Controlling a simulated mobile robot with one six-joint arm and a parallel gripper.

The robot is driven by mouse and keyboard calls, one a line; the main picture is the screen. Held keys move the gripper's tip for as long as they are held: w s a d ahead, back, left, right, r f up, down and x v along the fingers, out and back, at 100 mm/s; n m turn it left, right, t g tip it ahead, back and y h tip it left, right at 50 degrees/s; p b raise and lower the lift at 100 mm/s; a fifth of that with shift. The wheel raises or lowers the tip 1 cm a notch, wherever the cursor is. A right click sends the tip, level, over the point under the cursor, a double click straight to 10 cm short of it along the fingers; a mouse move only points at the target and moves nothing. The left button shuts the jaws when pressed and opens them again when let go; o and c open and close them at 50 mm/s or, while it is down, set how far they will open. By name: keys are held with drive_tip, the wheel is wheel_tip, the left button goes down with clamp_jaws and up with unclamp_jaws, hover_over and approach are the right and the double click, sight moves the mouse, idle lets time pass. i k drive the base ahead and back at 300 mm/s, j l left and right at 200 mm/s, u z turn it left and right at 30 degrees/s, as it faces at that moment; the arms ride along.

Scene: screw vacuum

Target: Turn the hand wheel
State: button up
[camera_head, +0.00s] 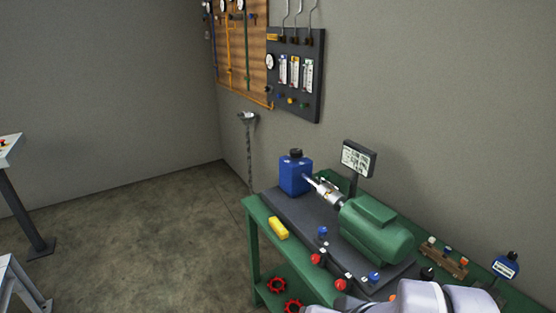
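Two red hand wheels show low at the front of the green bench: one red hand wheel (275,284) on the left, and a second red hand wheel (293,306) to its right, close to the bottom edge of the view. I cannot tell which one the task means. Pale links of my own arm show at the bottom right, to the right of the wheels. My gripper is out of view, so its relation to the wheels is hidden.
The green bench (252,240) carries a blue container (295,175), a green motor (376,228), a yellow block (278,228) and small red and blue knobs. A gauge panel (296,75) hangs on the wall behind.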

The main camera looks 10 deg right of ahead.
sight(295, 153)
drive_tip(key=i+j+z, duration=0.35)
drive_tip(key=i+j, duration=0.35)
drive_tip(key=i, duration=0.25)
drive_tip(key=i+j+z, duration=0.4)
drive_tip(key=i+j, duration=0.45)
